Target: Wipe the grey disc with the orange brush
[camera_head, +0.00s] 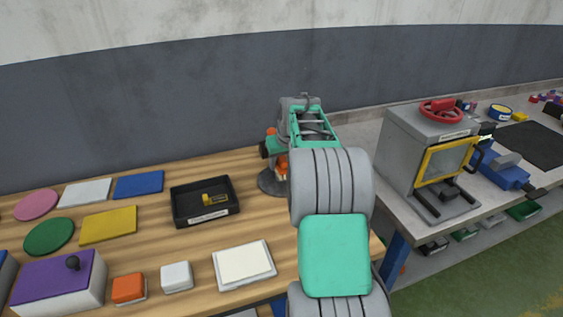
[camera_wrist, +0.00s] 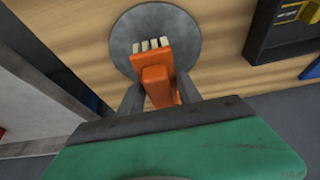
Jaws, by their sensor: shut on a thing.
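The grey disc (camera_wrist: 188,28) lies flat on the wooden table. In the head view its left part (camera_head: 266,183) shows and my arm hides the rest. The orange brush (camera_wrist: 156,80) is between the fingers of my gripper (camera_wrist: 160,97), which is shut on it. The brush's pale bristles (camera_wrist: 151,45) appear over the disc in the wrist view; I cannot tell whether they touch it. In the head view a small part of the orange brush (camera_head: 282,166) shows beside my arm, above the disc.
A black tray (camera_head: 177,217) with a yellow piece inside stands left of the disc. Coloured flat pieces, a purple box (camera_head: 62,281) and small blocks fill the table's left. A grey cabinet (camera_head: 402,150) with a red wheel stands on the right table, past a gap.

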